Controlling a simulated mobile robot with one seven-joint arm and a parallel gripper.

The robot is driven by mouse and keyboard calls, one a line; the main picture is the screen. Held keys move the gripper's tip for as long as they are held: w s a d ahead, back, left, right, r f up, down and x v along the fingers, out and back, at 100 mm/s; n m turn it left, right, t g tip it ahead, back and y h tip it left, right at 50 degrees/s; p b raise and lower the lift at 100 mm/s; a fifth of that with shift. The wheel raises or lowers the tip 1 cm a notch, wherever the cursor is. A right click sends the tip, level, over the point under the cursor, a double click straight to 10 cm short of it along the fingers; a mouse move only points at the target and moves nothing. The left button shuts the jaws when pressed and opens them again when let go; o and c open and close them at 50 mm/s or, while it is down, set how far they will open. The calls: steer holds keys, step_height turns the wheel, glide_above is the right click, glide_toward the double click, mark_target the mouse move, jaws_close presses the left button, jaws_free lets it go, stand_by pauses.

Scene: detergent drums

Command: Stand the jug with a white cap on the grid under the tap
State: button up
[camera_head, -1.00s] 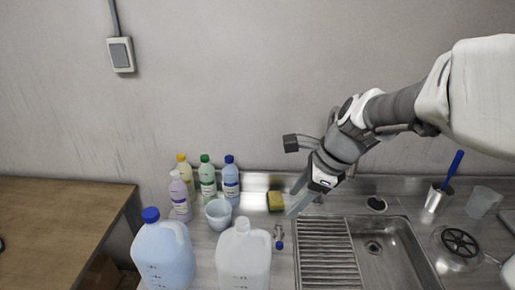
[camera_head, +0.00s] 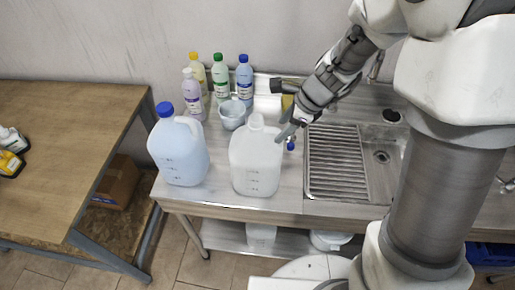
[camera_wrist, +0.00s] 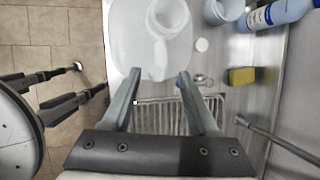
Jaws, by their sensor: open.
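The translucent white jug (camera_head: 256,165) with a white top stands upright on the counter, left of the ribbed grid (camera_head: 335,160). In the wrist view the jug (camera_wrist: 130,40) lies just ahead, its handle extending toward the gap between my fingertips. My gripper (camera_head: 287,132) is open, close to the jug's upper right side; the wrist view shows both fingers (camera_wrist: 158,82) apart. I cannot tell whether they touch the handle. The grid (camera_wrist: 175,118) shows beyond and between the fingers. The tap (camera_head: 376,65) is partly hidden behind my arm.
A blue-capped jug (camera_head: 180,152) stands left of the white one. Several bottles (camera_head: 219,75) and a small pale bucket (camera_head: 232,113) stand behind. The sink (camera_head: 380,158) is right of the grid.

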steer(key=shift+x, duration=1)
jaws_close()
stand_by(0.7)
